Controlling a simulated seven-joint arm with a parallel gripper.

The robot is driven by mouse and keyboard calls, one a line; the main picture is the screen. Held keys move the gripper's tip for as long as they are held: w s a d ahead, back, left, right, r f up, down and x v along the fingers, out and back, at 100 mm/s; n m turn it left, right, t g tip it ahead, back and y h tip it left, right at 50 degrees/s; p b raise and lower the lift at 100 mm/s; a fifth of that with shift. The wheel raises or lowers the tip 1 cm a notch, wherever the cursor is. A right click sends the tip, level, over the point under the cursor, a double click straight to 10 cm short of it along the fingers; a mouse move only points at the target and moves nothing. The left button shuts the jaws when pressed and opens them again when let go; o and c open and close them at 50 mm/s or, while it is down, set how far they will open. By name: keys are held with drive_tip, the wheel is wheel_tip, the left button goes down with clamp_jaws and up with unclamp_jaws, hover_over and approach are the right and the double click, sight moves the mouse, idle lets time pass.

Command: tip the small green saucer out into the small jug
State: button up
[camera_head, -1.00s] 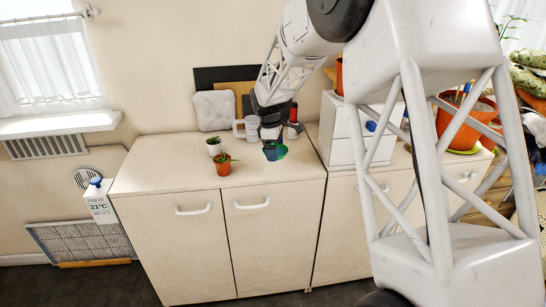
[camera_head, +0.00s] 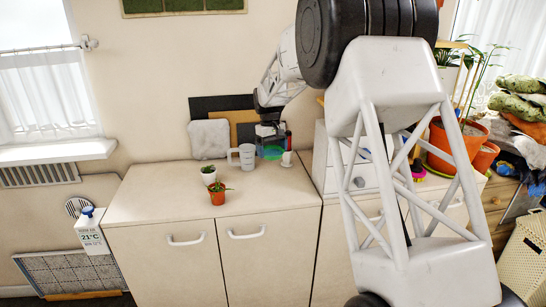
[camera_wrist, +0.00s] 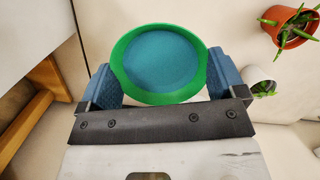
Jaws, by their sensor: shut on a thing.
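The small green saucer (camera_wrist: 159,96) is held between the two blue fingers of my gripper (camera_wrist: 160,78) in the wrist view. Its inside is a flat teal-blue; I cannot tell for sure whether that is liquid. In the head view the saucer (camera_head: 272,152) hangs level or nearly so below my gripper (camera_head: 270,142), above the back right of the left cabinet's top. A small pale grey jug (camera_head: 246,156) with a handle on its left stands on that top, just left of the saucer. The jug's inside is hidden.
A white-potted plant (camera_head: 208,175) and an orange-potted cactus (camera_head: 218,194) stand in front of the jug. A small white object (camera_head: 287,158) stands right of the saucer. Boards (camera_head: 222,103) lean at the wall. A white drawer box (camera_head: 335,160) is at the right. The cabinet's front is clear.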

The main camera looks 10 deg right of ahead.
drive_tip(key=w+a+f+n+t, duration=0.1)
drive_tip(key=w+a+f+n, duration=0.1)
drive_tip(key=w+a+n, duration=0.4)
drive_tip(key=w+a+f+n+t+h, duration=0.1)
drive_tip(key=w+a+n, duration=0.5)
drive_tip(key=w+n, duration=0.5)
drive_tip(key=shift+w+a+f, duration=0.15)
drive_tip(key=shift+w+f, duration=0.2)
drive_tip(key=shift+w, duration=1.85)
drive_tip(key=shift+s+r+t+y, duration=0.1)
drive_tip(key=shift+r+t+y, duration=0.25)
drive_tip(key=shift+t+y, duration=0.35)
drive_tip(key=t+y, duration=0.1)
drive_tip(key=d+r+t+y, duration=0.1)
drive_tip(key=y, duration=0.1)
drive_tip(key=s+t+y, duration=0.1)
drive_tip(key=y, duration=0.1)
drive_tip(key=shift+d+r+t, duration=0.25)
drive_tip(key=shift+r+t, duration=0.05)
drive_tip(key=shift+t, duration=0.1)
drive_tip(key=shift+d+t+y, duration=0.1)
drive_tip(key=shift+t+y, duration=0.2)
drive_tip(key=shift+y, duration=0.2)
